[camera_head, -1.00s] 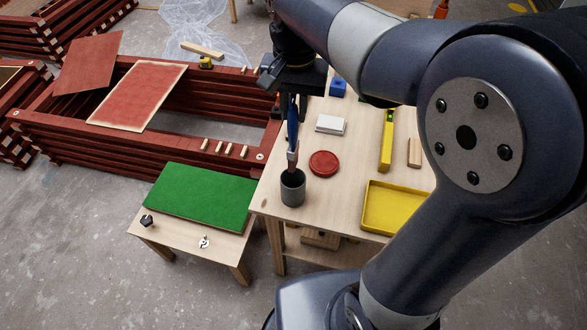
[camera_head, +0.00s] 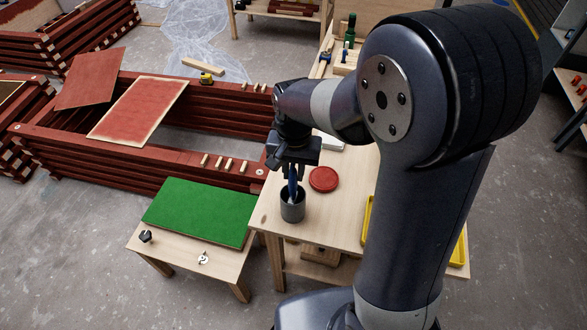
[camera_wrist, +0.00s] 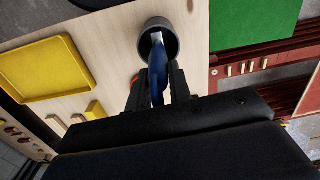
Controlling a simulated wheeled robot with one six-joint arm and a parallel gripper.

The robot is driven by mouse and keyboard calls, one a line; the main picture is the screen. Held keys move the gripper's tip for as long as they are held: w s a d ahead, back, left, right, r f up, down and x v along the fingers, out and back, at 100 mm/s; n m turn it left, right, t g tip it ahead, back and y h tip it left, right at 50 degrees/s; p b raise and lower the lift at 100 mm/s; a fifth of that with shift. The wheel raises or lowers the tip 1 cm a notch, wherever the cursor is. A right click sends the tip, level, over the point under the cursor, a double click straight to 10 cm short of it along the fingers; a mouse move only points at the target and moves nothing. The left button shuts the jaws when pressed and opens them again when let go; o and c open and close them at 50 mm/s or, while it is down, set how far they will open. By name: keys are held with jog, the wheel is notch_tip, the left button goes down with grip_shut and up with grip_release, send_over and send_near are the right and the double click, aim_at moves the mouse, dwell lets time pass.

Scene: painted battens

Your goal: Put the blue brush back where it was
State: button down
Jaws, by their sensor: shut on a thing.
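The blue brush (camera_head: 293,190) stands nearly upright with its lower part inside the grey cup (camera_head: 293,211) on the wooden table. My gripper (camera_head: 294,174) is just above the cup, shut on the brush's blue handle. In the wrist view, my gripper (camera_wrist: 157,88) has a finger on each side of the blue brush (camera_wrist: 157,70), which points into the grey cup (camera_wrist: 163,34). I cannot tell whether the brush touches the cup's bottom.
A round red lid (camera_head: 323,179) lies right of the cup. A yellow tray (camera_wrist: 40,68) lies farther along the table (camera_head: 335,215), partly behind my arm in the head view. A green board (camera_head: 200,212) rests on a lower stand to the left. Stacked red battens (camera_head: 100,155) stand behind.

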jog(key=shift+f, duration=0.2)
jog(key=c, duration=1.3)
grip_release()
jog(key=shift+r, duration=0.1)
notch_tip(320, 180, up, 12)
jog(key=shift+w+d+r, duration=0.1)
jog(key=shift+r, duration=0.05)
